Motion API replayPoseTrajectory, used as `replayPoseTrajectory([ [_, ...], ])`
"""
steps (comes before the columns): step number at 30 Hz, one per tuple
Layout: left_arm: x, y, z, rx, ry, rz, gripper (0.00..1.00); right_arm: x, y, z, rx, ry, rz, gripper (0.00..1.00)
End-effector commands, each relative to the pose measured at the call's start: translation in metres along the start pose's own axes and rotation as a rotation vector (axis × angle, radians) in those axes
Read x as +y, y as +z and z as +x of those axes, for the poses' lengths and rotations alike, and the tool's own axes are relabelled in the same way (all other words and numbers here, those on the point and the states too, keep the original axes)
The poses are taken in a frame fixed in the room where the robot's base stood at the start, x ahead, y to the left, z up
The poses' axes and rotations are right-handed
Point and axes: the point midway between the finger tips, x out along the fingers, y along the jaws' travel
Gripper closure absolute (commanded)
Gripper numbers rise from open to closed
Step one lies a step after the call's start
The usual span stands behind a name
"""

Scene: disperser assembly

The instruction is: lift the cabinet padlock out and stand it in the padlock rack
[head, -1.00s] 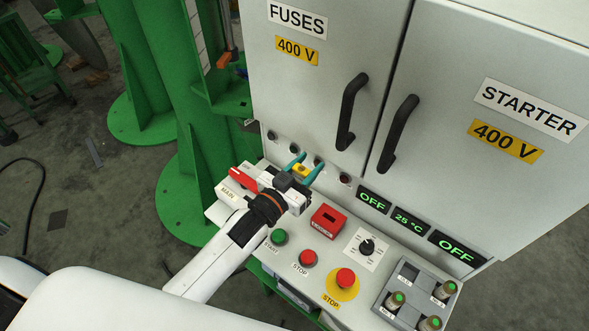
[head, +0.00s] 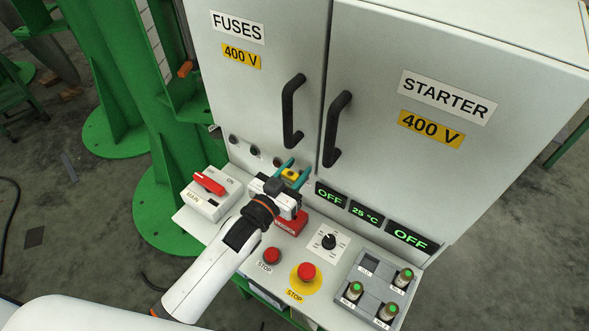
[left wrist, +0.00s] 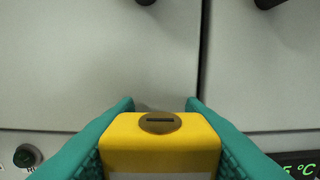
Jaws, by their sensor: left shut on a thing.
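The yellow padlock (head: 290,175) is in the teal fingers of my left gripper (head: 295,171), above the sloped panel and in front of the cabinet doors. In the left wrist view the padlock (left wrist: 160,150) sits between the two fingers, with its round slotted lock facing the camera. Its shackle does not show. A red block (head: 291,224) with a label, which looks like the padlock rack, is on the panel below the gripper. The gripper partly hides it, and the padlock is apart from it. My right gripper is not in view.
The MAIN switch (head: 211,185) is at the panel's left. A red STOP button (head: 272,255), an emergency stop (head: 307,272) and a knob (head: 328,241) sit in front and right. A grey fuse tray (head: 370,265) is further right. Black door handles (head: 337,130) stick out behind.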

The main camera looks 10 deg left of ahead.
Motion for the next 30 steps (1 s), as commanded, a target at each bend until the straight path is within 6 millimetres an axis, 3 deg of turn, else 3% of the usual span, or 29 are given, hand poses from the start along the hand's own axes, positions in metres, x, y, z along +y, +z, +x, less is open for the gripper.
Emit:
replayPoseTrajectory([
  [15, 0.000, -0.050, 0.000, -0.001, 0.000, -0.001, 0.90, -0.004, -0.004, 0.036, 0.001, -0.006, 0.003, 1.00],
  [30, 0.000, -0.054, 0.000, -0.001, 0.000, -0.001, 0.90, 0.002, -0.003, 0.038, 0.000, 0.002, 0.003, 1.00],
])
